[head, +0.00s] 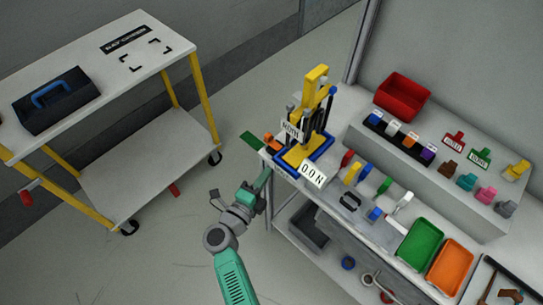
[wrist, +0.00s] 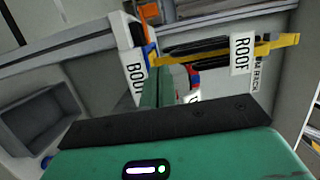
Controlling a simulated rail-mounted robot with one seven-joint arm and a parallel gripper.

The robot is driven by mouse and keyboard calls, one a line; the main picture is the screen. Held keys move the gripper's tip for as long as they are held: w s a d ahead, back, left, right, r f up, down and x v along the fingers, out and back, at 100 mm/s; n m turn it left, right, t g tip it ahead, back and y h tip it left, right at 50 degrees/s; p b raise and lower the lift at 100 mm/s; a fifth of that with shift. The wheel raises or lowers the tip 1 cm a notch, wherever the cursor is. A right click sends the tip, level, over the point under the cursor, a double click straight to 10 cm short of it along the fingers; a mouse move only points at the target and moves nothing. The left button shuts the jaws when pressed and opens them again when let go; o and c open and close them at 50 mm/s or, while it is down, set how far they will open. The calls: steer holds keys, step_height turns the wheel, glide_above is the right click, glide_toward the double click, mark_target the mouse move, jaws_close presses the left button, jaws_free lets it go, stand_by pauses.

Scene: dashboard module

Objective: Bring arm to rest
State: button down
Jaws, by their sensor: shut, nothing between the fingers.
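My arm reaches up from the bottom of the head view, bent at its grey joints. My gripper (head: 264,178) is at the left side of the workbench, below and left of the yellow and blue fixture (head: 316,112). Its tips are partly hard to make out there. In the wrist view the two green fingers (wrist: 165,88) lie close together and hold nothing. Beyond them, a white label reading ROOF (wrist: 242,52) is at the right, and a partly covered white label (wrist: 133,72) is at the left.
The workbench holds a red bin (head: 402,95), a green tray (head: 420,244), an orange tray (head: 450,266) and several small coloured parts. A white cart (head: 110,75) with a dark toolbox (head: 56,100) stands at the left. Open floor lies between cart and bench.

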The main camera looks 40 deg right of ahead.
steer(key=shift+s+a, duration=0.25)
steer(key=shift+a, duration=0.45)
steer(key=w+a+r+n+t+y, duration=0.1)
steer(key=w+a+r+n+t, duration=0.2)
steer(key=r, duration=0.6)
steer(key=w+a+r+n+t+y, duration=0.1)
steer(key=w+a+r+n+t, duration=0.15)
steer(key=r+t, duration=0.45)
steer(key=w+a+r+n+t, duration=0.2)
steer(key=w+r+n, duration=0.1)
steer(key=r, duration=0.8)
steer(key=s+a+r+n+t+y, duration=0.1)
steer(key=a+r+n+t+y, duration=0.25)
steer(key=r, duration=0.35)
steer(key=s+a+r+n+t+y, duration=0.1)
steer(key=a+r+n+t+y, duration=0.15)
steer(key=r+n+y, duration=0.35)
steer(key=s+a+r+n+y+p, duration=0.15)
steer(key=s+a+r+n, duration=0.25)
steer(key=s+r+n, duration=0.45)
steer(key=s+a+r+n+y, duration=0.3)
steer(key=s+r+n, duration=0.2)
steer(key=s+r, duration=0.5)
step_height(320, 180, up, 35)
steer(key=w+p, duration=0.2)
steer(key=p, duration=3.2)
steer(key=shift+a+g+y, duration=0.25)
steer(key=shift+g+y, duration=0.05)
steer(key=shift+y, duration=0.1)
